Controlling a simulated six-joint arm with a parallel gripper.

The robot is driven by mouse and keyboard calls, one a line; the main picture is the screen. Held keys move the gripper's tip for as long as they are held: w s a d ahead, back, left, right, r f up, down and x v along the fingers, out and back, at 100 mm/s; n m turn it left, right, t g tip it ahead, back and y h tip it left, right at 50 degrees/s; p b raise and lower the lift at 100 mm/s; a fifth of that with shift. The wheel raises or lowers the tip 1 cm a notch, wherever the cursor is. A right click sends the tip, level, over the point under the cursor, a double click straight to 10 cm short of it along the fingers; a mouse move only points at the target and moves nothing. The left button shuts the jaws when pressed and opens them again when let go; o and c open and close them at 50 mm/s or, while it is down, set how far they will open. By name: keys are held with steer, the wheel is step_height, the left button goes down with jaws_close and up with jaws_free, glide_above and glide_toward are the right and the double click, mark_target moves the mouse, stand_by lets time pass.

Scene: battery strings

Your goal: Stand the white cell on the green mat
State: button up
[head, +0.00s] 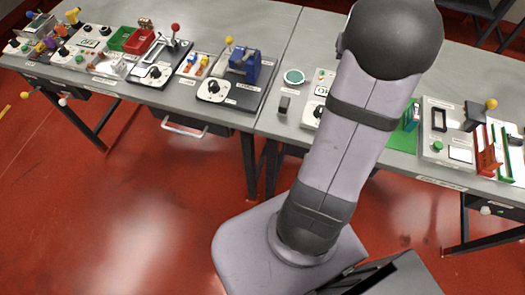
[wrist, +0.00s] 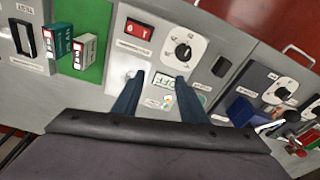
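The green mat (wrist: 98,25) is at the upper left of the wrist view; part of it also shows right of my arm in the head view (head: 402,141). A white cell (wrist: 85,52) with dark print appears upright on the mat. A teal cell (wrist: 61,42) is beside it, to the left; a teal block also shows in the head view (head: 412,114). My gripper (wrist: 160,88) is open, with nothing between its two fingers, over the panel right of the mat. In the head view my arm hides the gripper, and I cannot make out the white cell.
A black frame (wrist: 22,38) stands left of the mat. A blue device (head: 245,65) stands on the left table.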

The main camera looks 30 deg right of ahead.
steer(key=w+a+f+n, duration=0.2)
steer(key=w+a, duration=0.1)
steer(key=a, duration=1)
steer(key=s+a+f+n, duration=0.2)
steer(key=s+a, duration=0.2)
steer(key=a, duration=0.5)
steer(key=s+a+f+n+g, duration=0.1)
steer(key=s+a, duration=0.4)
steer(key=a, duration=0.5)
step_height(320, 180, down, 2)
steer(key=shift+a+f+n+y, duration=0.15)
steer(key=shift+n+y, duration=0.25)
steer(key=shift+n, duration=0.4)
step_height(320, 180, down, 37)
steer(key=b, duration=3.7)
